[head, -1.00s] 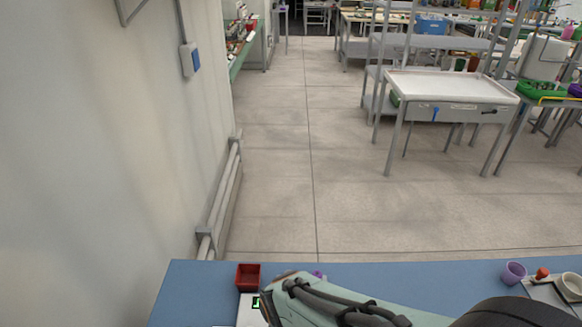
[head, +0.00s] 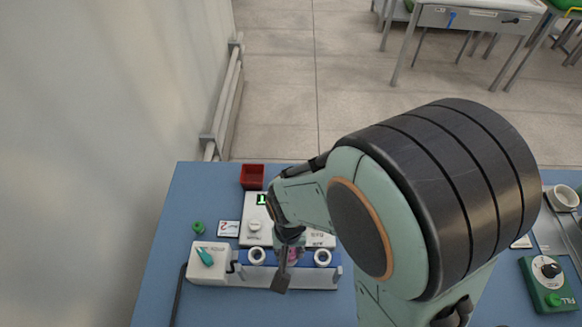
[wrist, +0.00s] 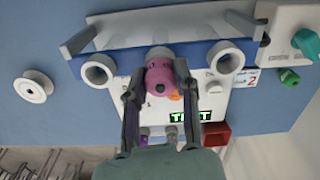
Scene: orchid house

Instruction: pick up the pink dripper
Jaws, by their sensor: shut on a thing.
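The pink dripper (wrist: 163,79) is between the two fingers of my gripper (wrist: 160,92), at the middle of a blue and grey rack (wrist: 195,46). My gripper is shut on it. A pale ring part shows right behind the dripper in the wrist view; I cannot tell whether the dripper is clear of the rack. In the head view, my gripper (head: 289,262) points down over the rack (head: 330,272), and only a little of the dripper (head: 292,254) shows beside a finger.
White rings (head: 257,256) stand on the rack at either side. A white device with a green display (head: 255,225) lies behind it. A white box with a teal knob (head: 206,262) is at left, a red bin (head: 252,176) at the back. A green box (head: 550,283) is far right.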

